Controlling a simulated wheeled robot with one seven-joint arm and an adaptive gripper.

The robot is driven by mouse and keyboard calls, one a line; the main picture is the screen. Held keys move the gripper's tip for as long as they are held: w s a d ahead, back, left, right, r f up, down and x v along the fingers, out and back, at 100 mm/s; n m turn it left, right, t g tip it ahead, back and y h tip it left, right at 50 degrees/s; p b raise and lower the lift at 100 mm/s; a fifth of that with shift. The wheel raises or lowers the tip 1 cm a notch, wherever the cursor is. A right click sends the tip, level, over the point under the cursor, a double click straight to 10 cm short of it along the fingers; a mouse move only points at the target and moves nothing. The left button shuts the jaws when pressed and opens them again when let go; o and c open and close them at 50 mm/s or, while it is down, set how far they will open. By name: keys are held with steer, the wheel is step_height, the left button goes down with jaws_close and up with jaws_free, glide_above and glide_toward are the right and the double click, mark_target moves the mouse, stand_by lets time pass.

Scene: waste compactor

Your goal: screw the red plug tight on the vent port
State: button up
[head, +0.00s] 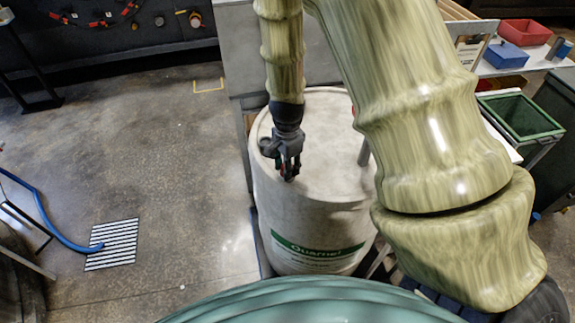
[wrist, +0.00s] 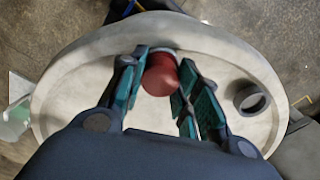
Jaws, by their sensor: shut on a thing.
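The red plug (wrist: 160,77) shows in the wrist view between the teal pads of my gripper (wrist: 163,68), which is shut on it. A pale grey edge shows just behind the plug; I cannot tell whether this is the vent port or whether the plug is threaded in. The white drum (head: 318,222) stands upright with a green label band. A dark round ring (wrist: 251,99) sits on the drum top, right of the gripper in the wrist view.
The drum's raised rim (wrist: 75,65) surrounds the top. My arm hides the drum's right side in the head view. A green bin (head: 520,117) and a table with a red tray (head: 525,32) and blue box (head: 506,55) stand right. The floor left is mostly clear, with a grate (head: 111,244) and blue hose (head: 48,217).

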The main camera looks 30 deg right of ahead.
steer(key=shift+m, duration=0.3)
steer(key=o, duration=1.2)
steer(key=shift+c, duration=0.3)
